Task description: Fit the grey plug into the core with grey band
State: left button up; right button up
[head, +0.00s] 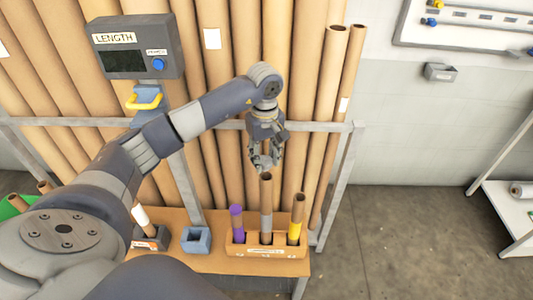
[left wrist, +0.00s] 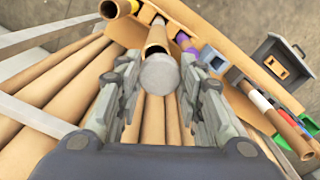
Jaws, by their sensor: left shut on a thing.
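My left gripper (head: 264,168) points down just above the core with grey band (head: 266,208), which stands upright in the middle slot of a holder. In the left wrist view my left gripper (left wrist: 160,88) is shut on the round grey plug (left wrist: 160,72), held between its fingers. The open mouth of the core with grey band (left wrist: 156,42) shows just beyond the plug, partly hidden by it. The plug looks apart from the core, slightly off to one side in that view. The plug cannot be made out in the head view. My right gripper is not in view.
The wooden holder (head: 240,249) also carries a core with purple top (head: 237,219) on the left and a core with yellow band (head: 296,218) on the right. A blue-grey bin (head: 195,240) stands left of it. Tall brown tubes (head: 205,180) lean behind a metal rail.

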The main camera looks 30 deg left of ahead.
pick_arm(q)
jog(key=shift+w+f, duration=0.25)
jog(key=shift+f, duration=0.25)
jog(key=shift+w+f, duration=0.25)
jog(key=shift+f, duration=0.25)
jog(key=shift+f+b, duration=0.35)
jog(key=shift+b, duration=0.05)
jog(key=shift+s+f+b, duration=0.25)
jog(key=shift+f+b, duration=0.45)
jog(key=shift+b, duration=0.05)
jog(key=shift+w+f, duration=0.2)
jog(key=shift+f, duration=0.2)
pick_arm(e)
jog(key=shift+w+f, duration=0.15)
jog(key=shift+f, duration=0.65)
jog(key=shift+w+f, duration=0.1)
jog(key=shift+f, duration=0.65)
pick_arm(q)
jog(key=shift+s, duration=0.15)
jog(key=shift+f+b, duration=0.3)
jog(key=shift+b, duration=0.3)
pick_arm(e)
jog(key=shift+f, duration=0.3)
pick_arm(q)
jog(key=o, duration=0.9)
jog(key=shift+r, duration=0.1)
